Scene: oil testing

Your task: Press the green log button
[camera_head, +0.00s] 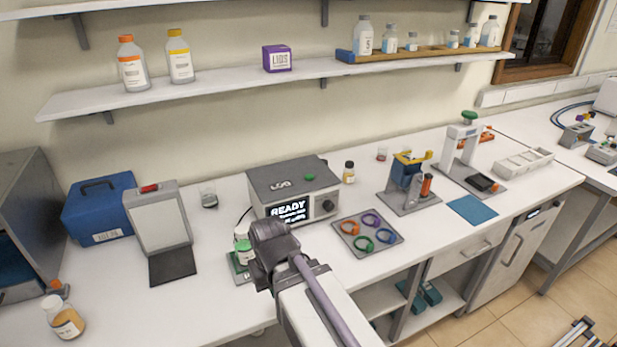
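The green log button (309,177) sits on top of a grey instrument box (280,183), to the right of the lettering "LOG". The box's front screen (291,211) reads "READY". My gripper (268,240) is in front of the box's lower left corner, below and to the left of the button and apart from it in the picture. It covers part of the box's front and of the bench. Its fingertips cannot be made out, so I cannot tell whether it is open or shut or holds anything.
A small amber bottle (349,172) stands right of the box. A tray of coloured rings (366,230) lies to its lower right. A shelf (220,88) runs above.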

